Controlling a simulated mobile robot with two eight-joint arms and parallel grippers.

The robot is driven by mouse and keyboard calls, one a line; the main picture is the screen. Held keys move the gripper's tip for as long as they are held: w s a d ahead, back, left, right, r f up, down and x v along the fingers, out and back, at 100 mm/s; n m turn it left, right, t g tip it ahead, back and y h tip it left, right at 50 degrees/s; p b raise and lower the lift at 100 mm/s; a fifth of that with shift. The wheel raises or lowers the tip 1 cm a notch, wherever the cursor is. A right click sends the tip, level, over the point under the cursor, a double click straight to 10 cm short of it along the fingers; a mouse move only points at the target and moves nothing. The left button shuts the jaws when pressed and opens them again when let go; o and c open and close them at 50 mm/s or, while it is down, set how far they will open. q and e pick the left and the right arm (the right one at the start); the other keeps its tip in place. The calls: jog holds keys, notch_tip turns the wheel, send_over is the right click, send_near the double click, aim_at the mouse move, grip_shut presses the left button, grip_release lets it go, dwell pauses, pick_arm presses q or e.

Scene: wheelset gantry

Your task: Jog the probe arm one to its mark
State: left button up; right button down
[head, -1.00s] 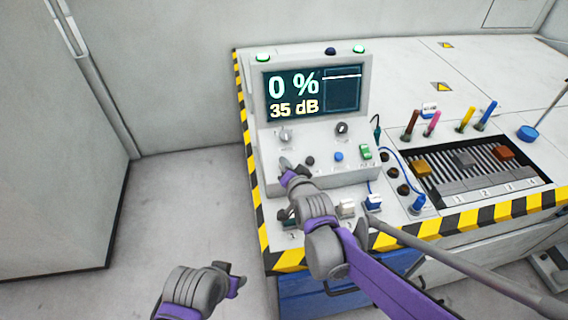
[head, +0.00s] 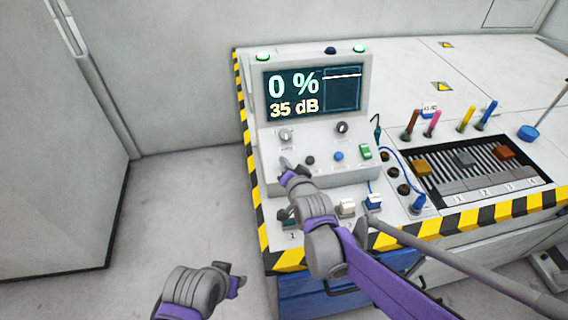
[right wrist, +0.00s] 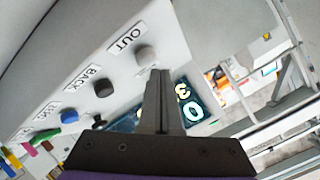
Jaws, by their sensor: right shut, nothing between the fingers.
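The control console (head: 267,177) has a screen (head: 313,92) reading "0 %" and "35 dB". My right gripper (head: 285,165) is shut and empty at the front-left of its button panel. In the right wrist view its fingers (right wrist: 159,85) point at the grey OUT button (right wrist: 147,56); I cannot tell whether they touch it. The black BACK button (right wrist: 103,88) sits beside it and also shows in the head view (head: 310,160). The head view hides OUT behind the gripper. My left gripper (head: 240,280) is low, away from the console; its jaw opening is unclear. I cannot identify probe arm one.
A blue button (head: 338,156) and a green switch (head: 366,152) are further right. White switches (head: 347,207) stand below the panel, partly behind my right arm. Coloured pegs (head: 466,119) and a slotted tray (head: 480,187) lie to the right. Floor at left is clear.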

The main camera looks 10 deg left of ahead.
jog(key=shift+w+a+f+b, duration=0.1)
jog(key=shift+w+f+b, duration=0.25)
jog(key=shift+f, duration=0.35)
dwell(0.6)
jog(key=shift+s+r, duration=0.1)
jog(key=shift+r, duration=0.05)
dwell(3.8)
jog(key=shift+s+r+p, duration=0.3)
jog(key=shift+r+p, duration=0.4)
jog(key=r+p, duration=0.1)
jog(key=s+r+p, duration=0.1)
jog(key=r, duration=0.1)
jog(key=s+d+r+p, duration=0.1)
jog(key=p, duration=0.1)
jog(key=shift+r, duration=0.3)
dwell(1.3)
